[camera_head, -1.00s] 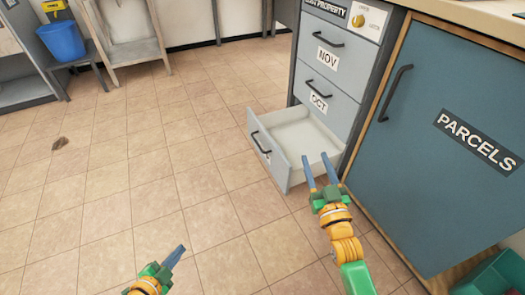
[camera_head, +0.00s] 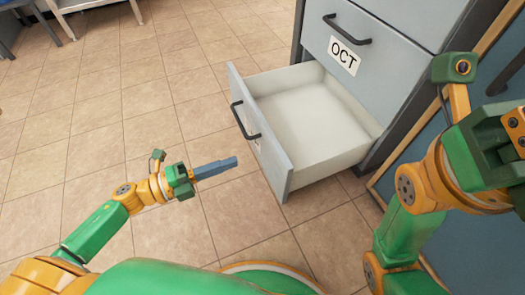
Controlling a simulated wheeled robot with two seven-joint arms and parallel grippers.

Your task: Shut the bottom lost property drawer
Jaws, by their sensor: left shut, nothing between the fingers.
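The bottom drawer (camera_head: 262,135) of the grey lost property cabinet is pulled out and looks empty inside. Its front panel has a dark handle (camera_head: 245,120) facing left. My left gripper (camera_head: 232,162) is shut and empty, its fingers pointing right toward the lower part of the drawer front, with a small gap seen between them. My right arm (camera_head: 430,190) stands in the right of the view, in front of the cupboard; its fingertips are out of view.
The OCT drawer (camera_head: 385,55) above is shut. The blue cupboard door (camera_head: 405,160) lies to the right, partly behind my right arm. The tiled floor (camera_head: 120,110) left of the drawer is clear. A table leg shows at the top left.

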